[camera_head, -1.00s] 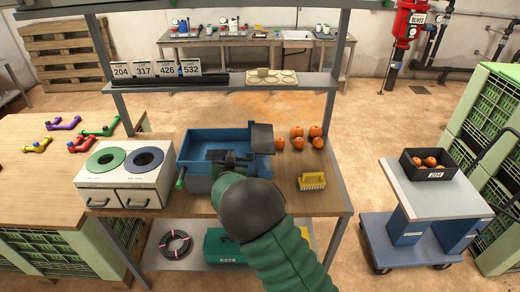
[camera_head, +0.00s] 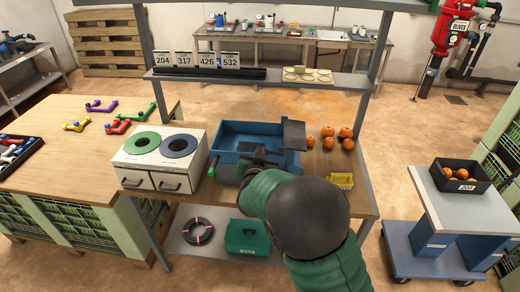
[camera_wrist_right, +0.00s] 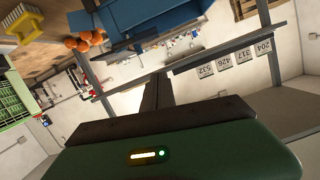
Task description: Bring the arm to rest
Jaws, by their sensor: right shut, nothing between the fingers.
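My right arm, in a green sleeve with a dark round joint, reaches up from the bottom of the head view over the front of the workbench. Its gripper (camera_head: 262,158) is small and partly hidden by the arm, in front of and over the blue basin (camera_head: 232,133). In the right wrist view the two dark fingers (camera_wrist_right: 158,92) lie together with nothing between them. That view is tilted, with the blue basin (camera_wrist_right: 150,14) at the top. My left gripper is not in view.
Several orange fruits (camera_head: 345,132) and a yellow brush (camera_head: 340,180) lie right of the basin. A white box with two round openings (camera_head: 158,165) stands left of it. A shelf (camera_head: 350,82) with number cards spans above. A cart (camera_head: 455,203) holds a black crate at right.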

